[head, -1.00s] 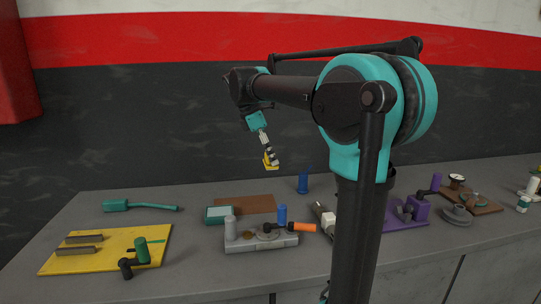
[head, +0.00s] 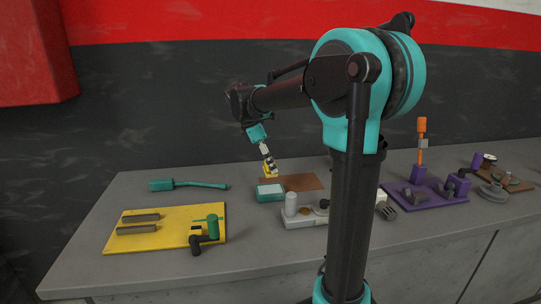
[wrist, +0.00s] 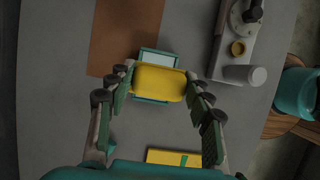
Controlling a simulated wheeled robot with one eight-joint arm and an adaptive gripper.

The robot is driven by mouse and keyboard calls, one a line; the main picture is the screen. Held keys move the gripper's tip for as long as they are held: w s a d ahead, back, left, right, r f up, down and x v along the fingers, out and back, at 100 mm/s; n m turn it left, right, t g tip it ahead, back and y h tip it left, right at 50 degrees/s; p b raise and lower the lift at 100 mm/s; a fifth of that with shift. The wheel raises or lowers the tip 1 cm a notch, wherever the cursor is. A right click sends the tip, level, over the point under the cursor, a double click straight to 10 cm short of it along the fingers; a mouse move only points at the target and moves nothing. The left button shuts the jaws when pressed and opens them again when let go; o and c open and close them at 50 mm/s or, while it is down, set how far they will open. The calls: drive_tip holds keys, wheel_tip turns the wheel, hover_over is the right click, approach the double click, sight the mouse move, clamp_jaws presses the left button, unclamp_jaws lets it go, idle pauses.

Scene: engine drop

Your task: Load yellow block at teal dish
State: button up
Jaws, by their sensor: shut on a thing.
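My gripper (head: 267,163) is shut on the yellow block (head: 270,171) and holds it above the bench. In the wrist view the yellow block (wrist: 160,83) lies crosswise between the two fingers, one at each end. The teal dish (head: 270,193) sits on the bench, with a pale inside. In the head view the block is just above the dish's far edge. In the wrist view the block covers the middle of the teal dish (wrist: 161,54), whose far and near edges show. A gap seems to remain between block and dish.
A brown mat (head: 305,182) lies beside the dish. A grey fixture (head: 303,217) with a pale cylinder stands in front to the right. A yellow board (head: 150,240) with grey bars is at left, a teal tool (head: 190,185) behind it. A purple fixture (head: 435,196) is at right.

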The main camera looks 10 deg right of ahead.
drive_tip(key=shift+a+f, duration=0.1)
drive_tip(key=shift+f, duration=2.85)
drive_tip(key=shift+f, duration=0.55)
drive_tip(key=shift+r, duration=0.1)
drive_tip(key=shift+r, duration=3.4)
drive_tip(key=shift+f, duration=0.1)
drive_tip(key=shift+f, duration=3.4)
drive_tip(key=shift+r, duration=0.1)
